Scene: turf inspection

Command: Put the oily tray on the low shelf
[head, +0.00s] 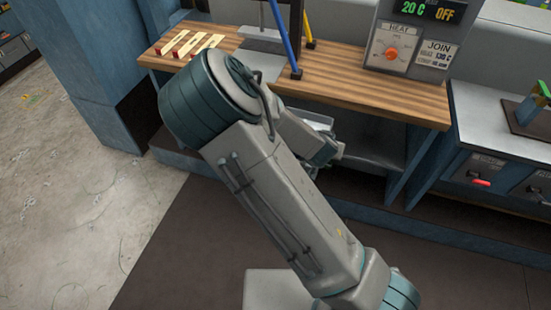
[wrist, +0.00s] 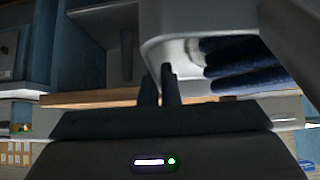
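A pale, smooth-walled tray (wrist: 190,22) fills the upper middle of the wrist view, with dark blue rounded, ridged things (wrist: 235,62) in or against it. My gripper (wrist: 160,82) has its two dark fingers close together at the tray's edge, apparently with its thin wall between them. In the head view, a small pale strip of the tray (head: 318,120) shows beside my arm, just below the bench top's front edge. My arm hides most of the tray and the fingertips there. The low shelf (head: 372,155) is the dark space under the wooden bench. Oil cannot be made out.
The wooden bench top (head: 400,100) overhangs the shelf. It carries a heat control box (head: 408,40), red-and-cream strips (head: 190,45) and a stand with blue and yellow levers (head: 288,40). A blue-grey cabinet (head: 480,130) stands right. A dark mat (head: 190,260) covers open floor in front.

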